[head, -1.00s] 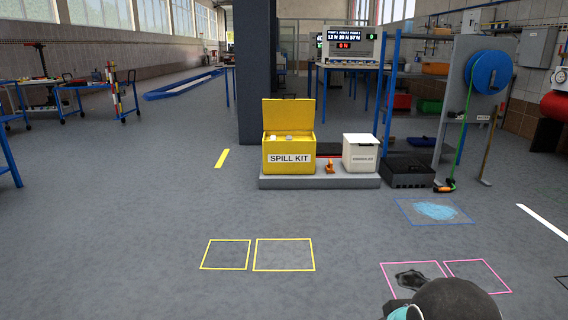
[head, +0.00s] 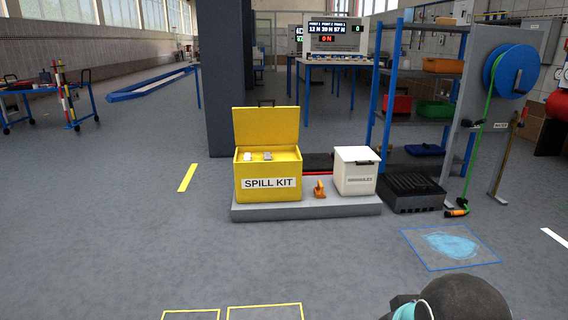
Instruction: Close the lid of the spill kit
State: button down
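The spill kit (head: 268,196) is a yellow box with a white "SPILL KIT" label on its front. It stands on a low grey platform (head: 330,207) ahead of me. Its yellow lid (head: 266,126) is raised upright at the back, so the box is open. White and grey items show at the top of the box. A dark rounded shape at the bottom right edge seems to be part of my own arm. My gripper's fingers cannot be made out.
A white granules bin (head: 355,171) and a small orange object (head: 319,189) share the platform. A black crate (head: 413,193) and a panel with a blue hose reel (head: 511,70) stand to the right. A blue puddle (head: 452,244) lies front right. The floor before the kit is clear.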

aim_at(273, 125)
jog(key=i, duration=1.85)
jog(key=u, duration=0.2)
jog(key=i, duration=1.8)
jog(key=u, duration=0.25)
